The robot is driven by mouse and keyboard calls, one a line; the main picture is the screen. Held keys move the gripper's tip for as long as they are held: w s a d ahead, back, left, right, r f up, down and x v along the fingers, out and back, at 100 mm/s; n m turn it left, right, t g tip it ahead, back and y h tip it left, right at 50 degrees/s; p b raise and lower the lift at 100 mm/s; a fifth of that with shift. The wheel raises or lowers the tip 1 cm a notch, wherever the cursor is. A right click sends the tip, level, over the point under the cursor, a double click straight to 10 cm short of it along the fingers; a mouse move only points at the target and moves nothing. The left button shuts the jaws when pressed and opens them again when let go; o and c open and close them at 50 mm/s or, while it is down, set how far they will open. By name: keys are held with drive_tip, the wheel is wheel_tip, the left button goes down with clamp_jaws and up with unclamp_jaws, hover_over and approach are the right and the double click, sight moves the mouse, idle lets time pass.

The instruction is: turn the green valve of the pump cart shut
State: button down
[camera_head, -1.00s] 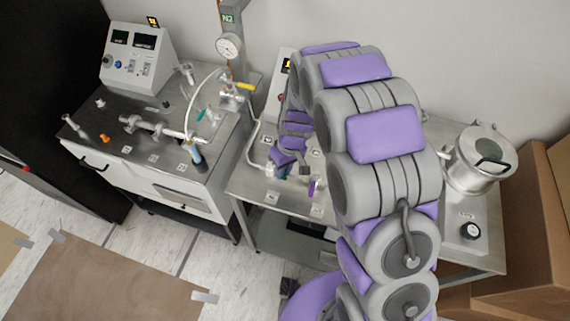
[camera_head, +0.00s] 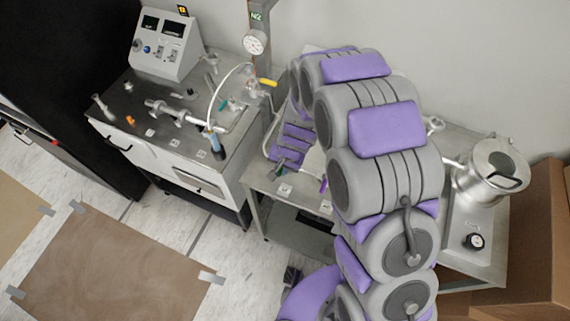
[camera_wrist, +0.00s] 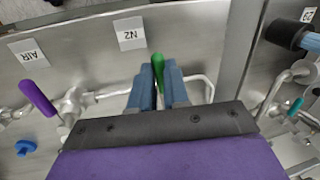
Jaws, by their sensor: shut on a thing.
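The green valve handle (camera_wrist: 157,61) stands between my blue fingertips in the wrist view, below the N2 label (camera_wrist: 130,33). My gripper (camera_wrist: 160,76) is shut on this handle, with one finger on each side. The handle's lower part and the valve body are hidden by the fingers and the gripper's dark plate. In the head view my gripper (camera_head: 286,156) is over the left part of the steel-topped cart (camera_head: 262,187). My arm hides much of that cart, and the green handle cannot be made out there.
A purple valve handle (camera_wrist: 38,98) by the AIR label and a blue knob (camera_wrist: 26,148) lie left of my gripper. A teal handle (camera_wrist: 296,106) is on the right. Steel pipes run close by. In the head view, a metal chamber (camera_head: 490,170) and cardboard boxes (camera_head: 540,225) stand right.

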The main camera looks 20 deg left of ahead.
drive_tip(key=shift+s+a+m, duration=0.1)
drive_tip(key=shift+a+m, duration=0.15)
drive_tip(key=shift+m, duration=0.25)
drive_tip(key=c, duration=1.1)
unclamp_jaws()
drive_tip(key=shift+a, duration=0.2)
drive_tip(key=shift+d, duration=0.1)
drive_tip(key=shift+r, duration=0.35)
drive_tip(key=d+r, duration=0.3)
drive_tip(key=r, duration=1.3)
drive_tip(key=shift+s+p, duration=0.15)
drive_tip(key=shift+p, duration=0.3)
